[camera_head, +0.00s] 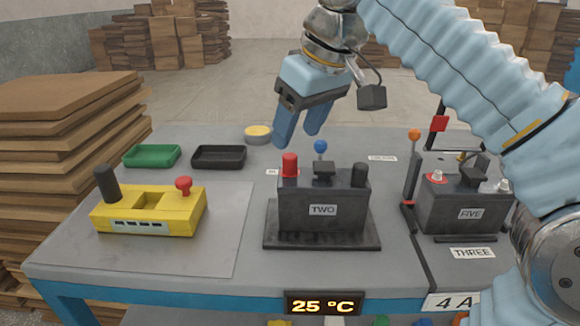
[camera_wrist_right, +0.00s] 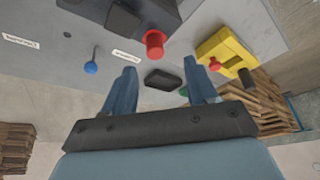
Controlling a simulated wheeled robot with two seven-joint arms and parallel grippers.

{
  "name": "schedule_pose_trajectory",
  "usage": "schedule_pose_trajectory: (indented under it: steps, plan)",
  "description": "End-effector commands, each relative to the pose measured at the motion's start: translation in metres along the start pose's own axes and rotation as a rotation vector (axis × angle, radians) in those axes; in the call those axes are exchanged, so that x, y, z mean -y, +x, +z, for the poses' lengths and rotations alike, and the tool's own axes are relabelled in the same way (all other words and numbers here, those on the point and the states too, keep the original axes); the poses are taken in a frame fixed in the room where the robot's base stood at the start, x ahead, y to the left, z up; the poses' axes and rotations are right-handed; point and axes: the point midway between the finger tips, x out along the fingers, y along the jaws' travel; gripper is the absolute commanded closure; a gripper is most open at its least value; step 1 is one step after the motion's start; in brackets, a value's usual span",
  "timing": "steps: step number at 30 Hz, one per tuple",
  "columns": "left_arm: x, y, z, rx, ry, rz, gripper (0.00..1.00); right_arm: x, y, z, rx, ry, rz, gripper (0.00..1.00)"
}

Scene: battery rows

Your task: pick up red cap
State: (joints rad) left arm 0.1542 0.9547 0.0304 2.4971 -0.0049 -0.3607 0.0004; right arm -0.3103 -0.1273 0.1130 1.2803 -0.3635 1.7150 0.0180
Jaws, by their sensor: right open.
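The red cap (camera_head: 289,163) sits upright on the left post of the dark battery marked TWO (camera_head: 322,212). The red cap also shows in the right wrist view (camera_wrist_right: 154,42), beyond my fingertips. My right gripper (camera_head: 299,134) is open and empty, with fingers pointing down. In the head view it hangs above and behind the battery, just above the red cap and apart from it. The same gripper shows in the right wrist view (camera_wrist_right: 162,75) with a wide gap between its blue fingers. My left gripper is not in view.
A blue-knobbed post (camera_head: 320,146) stands close beside the red cap. A yellow device (camera_head: 150,211) with a red knob is at left. A green tray (camera_head: 152,156), a black tray (camera_head: 219,157) and battery FIVE (camera_head: 461,205) are also on the table (camera_head: 225,258).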

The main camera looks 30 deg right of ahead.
Motion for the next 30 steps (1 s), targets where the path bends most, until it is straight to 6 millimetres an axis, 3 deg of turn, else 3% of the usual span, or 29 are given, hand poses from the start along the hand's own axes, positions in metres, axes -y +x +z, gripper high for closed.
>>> schedule_pose_trajectory:
  steps: [15,23,30]
  plan:
    - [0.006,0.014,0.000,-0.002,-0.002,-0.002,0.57,-0.007,0.061,0.002,0.000,0.001,0.001,0.43]
    - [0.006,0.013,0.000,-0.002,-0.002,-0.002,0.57,-0.007,0.064,0.001,-0.001,0.001,0.000,0.43]
    - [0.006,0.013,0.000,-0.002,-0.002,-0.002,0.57,-0.007,0.063,0.001,-0.001,0.001,0.000,0.78]
